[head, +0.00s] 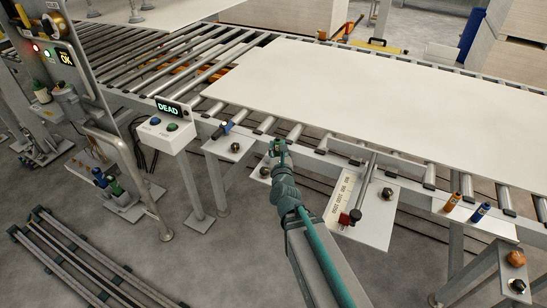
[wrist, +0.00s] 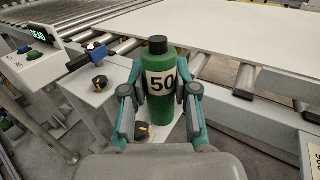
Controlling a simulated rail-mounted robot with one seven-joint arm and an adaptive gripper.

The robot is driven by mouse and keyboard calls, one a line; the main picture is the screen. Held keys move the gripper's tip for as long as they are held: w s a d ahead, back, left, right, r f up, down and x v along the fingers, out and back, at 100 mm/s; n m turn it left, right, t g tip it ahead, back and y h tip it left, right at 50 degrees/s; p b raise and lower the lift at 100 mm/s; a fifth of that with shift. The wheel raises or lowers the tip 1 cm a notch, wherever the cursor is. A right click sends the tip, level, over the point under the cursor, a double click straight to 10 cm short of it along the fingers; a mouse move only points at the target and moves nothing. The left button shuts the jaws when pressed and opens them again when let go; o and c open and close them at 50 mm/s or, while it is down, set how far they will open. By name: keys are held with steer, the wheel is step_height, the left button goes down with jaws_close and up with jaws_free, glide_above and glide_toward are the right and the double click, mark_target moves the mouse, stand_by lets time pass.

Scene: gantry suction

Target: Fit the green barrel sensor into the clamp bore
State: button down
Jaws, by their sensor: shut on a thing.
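My gripper (head: 278,150) is shut on the green barrel sensor (wrist: 162,85), a green cylinder with a dark cap and a white label reading 50. In the wrist view, the gripper (wrist: 161,92) has one finger on each side of the sensor, which stands roughly upright. In the head view it is small at the arm's tip, by the conveyor's near rail. A blue clamp-like part (head: 223,128) sits on a bracket to the left of the gripper; it also shows in the wrist view (wrist: 97,49). I cannot make out a bore.
A control box (head: 162,134) with a DEAD display stands left. A large white panel (head: 390,100) lies on the rollers. A plate with a red part (head: 350,216) is right of my arm. An orange barrel (head: 452,202) and a blue barrel (head: 480,212) stand farther right.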

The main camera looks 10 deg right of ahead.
steer(key=w+f+b, duration=0.1)
steer(key=b, duration=0.2)
steer(key=shift+b, duration=0.35)
steer(key=shift+w+d+f+b, duration=0.25)
steer(key=shift+w+f+b, duration=0.2)
steer(key=shift+w+f, duration=1.2)
steer(key=shift+w+d+f+b, duration=0.2)
steer(key=shift+w+f+b, duration=0.3)
steer(key=shift+w+f, duration=1.15)
steer(key=shift+w+d+f+b, duration=0.25)
steer(key=shift+w+f+b, duration=0.4)
steer(key=shift+w, duration=1.85)
step_height(320, 180, down, 4)
steer(key=shift+w+r+b, duration=0.1)
steer(key=shift+r+b, duration=0.1)
steer(key=shift+b, duration=0.15)
